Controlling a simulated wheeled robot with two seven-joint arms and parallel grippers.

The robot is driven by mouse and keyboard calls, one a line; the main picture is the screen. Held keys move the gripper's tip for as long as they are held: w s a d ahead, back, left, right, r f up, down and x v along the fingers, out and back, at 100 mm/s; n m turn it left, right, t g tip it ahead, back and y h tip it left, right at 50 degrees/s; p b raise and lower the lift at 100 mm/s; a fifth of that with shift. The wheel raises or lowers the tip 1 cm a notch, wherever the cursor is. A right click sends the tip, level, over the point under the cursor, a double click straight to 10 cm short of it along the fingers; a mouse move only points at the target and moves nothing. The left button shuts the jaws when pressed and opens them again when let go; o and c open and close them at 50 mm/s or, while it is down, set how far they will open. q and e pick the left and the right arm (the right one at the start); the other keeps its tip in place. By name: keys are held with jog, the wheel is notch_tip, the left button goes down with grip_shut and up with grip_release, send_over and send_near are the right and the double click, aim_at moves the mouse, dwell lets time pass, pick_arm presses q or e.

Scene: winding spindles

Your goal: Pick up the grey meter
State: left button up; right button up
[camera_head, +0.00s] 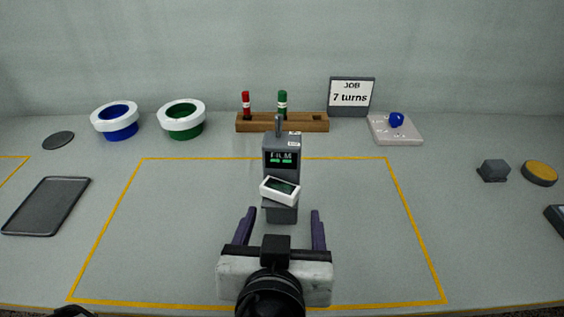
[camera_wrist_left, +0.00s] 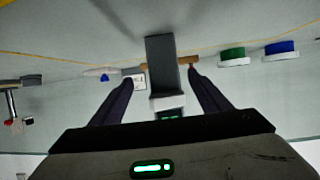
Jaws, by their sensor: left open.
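The grey meter (camera_head: 282,143) stands upright near the middle of the table, with a dark screen reading FILM in green and a thin post on top. A small white-framed box with a dark green display (camera_head: 280,190) sits tilted against its lower front. My left gripper (camera_head: 283,212) is open and empty, its two dark purple fingers pointing at the meter from the near side, one to each side of its base. In the left wrist view the grey meter (camera_wrist_left: 161,62) shows between the spread fingers (camera_wrist_left: 160,80). I cannot tell whether they touch it. My right gripper is not in view.
A wooden rack (camera_head: 310,122) with a red and a green spindle stands behind the meter. Blue (camera_head: 117,132) and green (camera_head: 182,129) rings stand back left, a JOB sign (camera_head: 351,97) and pale pad (camera_head: 381,134) back right. A dark tray (camera_head: 46,205) lies left. The yellow-outlined area is otherwise clear.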

aim_at(281, 158)
pick_arm(q)
jog(key=x, duration=0.9)
jog(key=shift+w+a+r, duration=0.1)
jog(key=shift+a, duration=0.3)
jog(key=shift+w+d, duration=0.1)
jog(key=shift+w, duration=0.2)
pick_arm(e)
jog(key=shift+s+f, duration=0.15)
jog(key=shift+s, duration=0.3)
pick_arm(q)
jog(key=shift+c, duration=0.2)
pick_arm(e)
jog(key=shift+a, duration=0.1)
pick_arm(q)
jog(key=c, duration=1.3)
notch_tip(281, 158, up, 10)
jog(key=shift+f+p, duration=0.1)
jog(key=shift+p, duration=0.35)
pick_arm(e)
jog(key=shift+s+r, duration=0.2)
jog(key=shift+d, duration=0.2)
